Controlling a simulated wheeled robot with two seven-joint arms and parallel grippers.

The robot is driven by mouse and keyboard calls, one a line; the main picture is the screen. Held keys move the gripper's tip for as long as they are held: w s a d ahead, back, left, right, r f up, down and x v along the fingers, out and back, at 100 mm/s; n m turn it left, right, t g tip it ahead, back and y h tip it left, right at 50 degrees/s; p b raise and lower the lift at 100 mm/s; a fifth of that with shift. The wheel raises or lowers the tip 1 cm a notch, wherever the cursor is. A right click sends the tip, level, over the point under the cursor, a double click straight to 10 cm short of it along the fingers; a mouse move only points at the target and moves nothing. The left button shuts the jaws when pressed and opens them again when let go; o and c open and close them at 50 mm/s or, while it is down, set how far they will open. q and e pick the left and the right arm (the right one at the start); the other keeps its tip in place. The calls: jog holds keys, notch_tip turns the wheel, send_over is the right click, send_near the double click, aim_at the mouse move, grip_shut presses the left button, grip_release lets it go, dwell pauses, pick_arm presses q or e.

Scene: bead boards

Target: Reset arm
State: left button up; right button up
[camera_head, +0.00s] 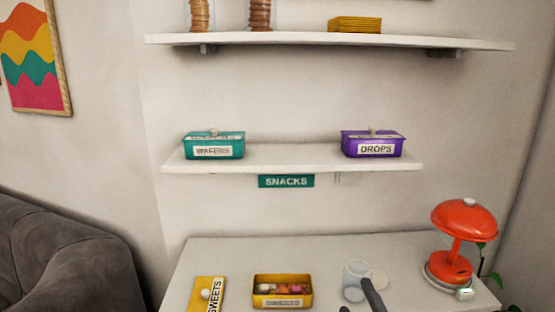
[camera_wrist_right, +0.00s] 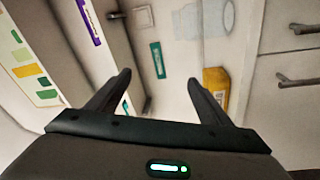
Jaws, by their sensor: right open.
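My right gripper (camera_head: 359,300) shows at the bottom edge of the head view, in front of a clear glass jar (camera_head: 355,272) on the white table. In the right wrist view its two fingers (camera_wrist_right: 158,84) stand wide apart with nothing between them. An open yellow sweets box (camera_head: 283,303) with several colourful pieces inside sits left of the jar. Its yellow lid (camera_head: 203,293), labelled SWEETS, lies further left. My left gripper is not in view.
A teal wafers box (camera_head: 213,146) and a purple drops box (camera_head: 373,145) stand closed on the lower shelf (camera_head: 290,160). A red lamp (camera_head: 463,222) stands at the table's right. The upper shelf (camera_head: 300,39) holds stacked items. The table's back part is clear.

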jog(key=s+d+f+m+g+h, duration=0.2)
jog(key=s+d+f+m+g, duration=0.15)
jog(key=s+f+m, duration=0.35)
jog(key=s+d+f+m+g+h, duration=0.2)
jog(key=s+f+g, duration=0.3)
jog(key=f, duration=0.5)
jog(key=s+a+f+m+g+y, duration=0.15)
jog(key=s+f+g, duration=0.25)
jog(key=s, duration=0.7)
jog(key=s+d+f+m+g, duration=0.1)
jog(key=s+f+m+g, duration=0.3)
jog(key=s, duration=0.7)
notch_tip(320, 180, down, 26)
jog(key=s+n+p, duration=0.1)
jog(key=p, duration=0.3)
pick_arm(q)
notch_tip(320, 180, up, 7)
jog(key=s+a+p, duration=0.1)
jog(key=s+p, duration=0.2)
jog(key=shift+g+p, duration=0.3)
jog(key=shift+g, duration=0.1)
pick_arm(e)
jog(key=s+d+f+g, duration=0.1)
jog(key=s+f, duration=0.5)
jog(key=s, duration=0.3)
jog(key=s+d+f, duration=0.1)
jog(key=s+f, duration=0.6)
jog(key=s, duration=0.1)
jog(key=shift+s+d+g, duration=0.3)
jog(key=shift+s+g, duration=0.05)
